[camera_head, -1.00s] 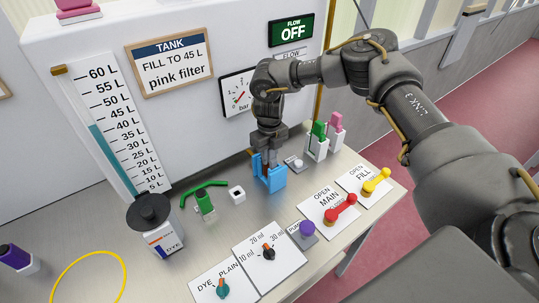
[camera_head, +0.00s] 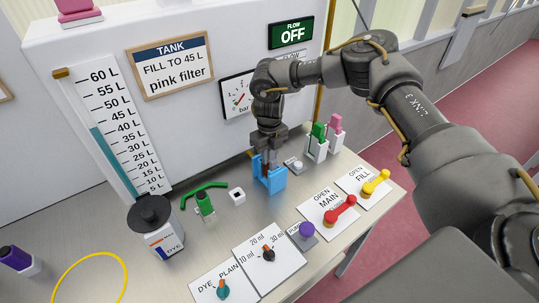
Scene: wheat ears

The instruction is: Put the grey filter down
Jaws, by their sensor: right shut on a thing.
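My right gripper (camera_head: 268,156) points down at the blue holder (camera_head: 271,182) in the middle of the table. It is shut on the grey filter, which is mostly hidden among the dark fingers and behind the blue walls. I cannot tell whether the filter touches the holder's bottom. A low pale piece with a grey top (camera_head: 293,164) stands just right of the holder. My left gripper is not in view.
The green filter (camera_head: 318,131) and pink filter (camera_head: 335,124) stand in white holders to the right. A green valve (camera_head: 204,202), small white block (camera_head: 237,196) and dye bottle (camera_head: 152,220) are left. Red (camera_head: 341,208) and yellow (camera_head: 376,182) handles lie in front right.

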